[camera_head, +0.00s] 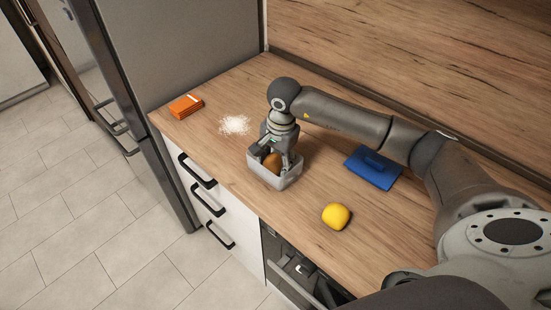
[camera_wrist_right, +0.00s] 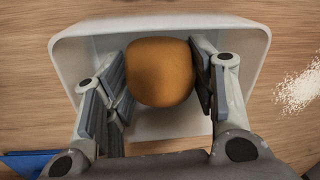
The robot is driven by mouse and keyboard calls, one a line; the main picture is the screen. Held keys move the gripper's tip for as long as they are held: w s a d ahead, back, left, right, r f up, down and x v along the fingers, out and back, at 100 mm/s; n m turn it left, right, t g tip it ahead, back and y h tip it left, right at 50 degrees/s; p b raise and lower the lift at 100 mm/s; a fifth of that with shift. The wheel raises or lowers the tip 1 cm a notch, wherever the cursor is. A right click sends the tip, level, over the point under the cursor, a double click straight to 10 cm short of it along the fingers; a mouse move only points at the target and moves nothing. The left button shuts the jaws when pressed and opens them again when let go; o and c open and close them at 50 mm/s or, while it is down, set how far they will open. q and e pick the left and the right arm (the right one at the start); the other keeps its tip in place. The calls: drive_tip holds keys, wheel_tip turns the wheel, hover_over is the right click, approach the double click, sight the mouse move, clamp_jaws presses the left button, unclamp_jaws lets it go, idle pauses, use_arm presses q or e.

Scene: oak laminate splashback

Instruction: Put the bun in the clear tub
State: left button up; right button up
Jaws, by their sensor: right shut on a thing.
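The bun (camera_head: 273,162) is brown and rounded, and sits between the fingers of my right gripper (camera_head: 277,158). In the right wrist view the bun (camera_wrist_right: 160,72) has a finger pad on each side, and my right gripper (camera_wrist_right: 162,85) is shut on it. The clear tub (camera_head: 288,180) is a pale, translucent square container on the counter. In the right wrist view the tub (camera_wrist_right: 75,57) surrounds the bun, which is within its rim. I cannot tell whether the bun touches the tub's floor. My left gripper is not in view.
A yellow lemon-like object (camera_head: 336,216) lies near the counter's front edge. A blue flat item (camera_head: 372,168) lies right of the tub. The wooden splashback (camera_head: 430,50) stands behind.

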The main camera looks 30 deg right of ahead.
sight(279, 160)
drive_tip(key=shift+f, duration=0.2)
drive_tip(key=o, duration=0.7)
drive_tip(key=shift+r, duration=0.1)
drive_tip(key=shift+r, duration=0.2)
drive_tip(key=r+b, duration=0.1)
drive_tip(key=r, duration=0.2)
drive_tip(key=r+b, duration=0.1)
drive_tip(key=r, duration=0.3)
drive_tip(key=s+r+b, duration=0.1)
drive_tip(key=r, duration=0.2)
drive_tip(key=shift+d+r, duration=0.2)
drive_tip(key=shift+r, duration=0.75)
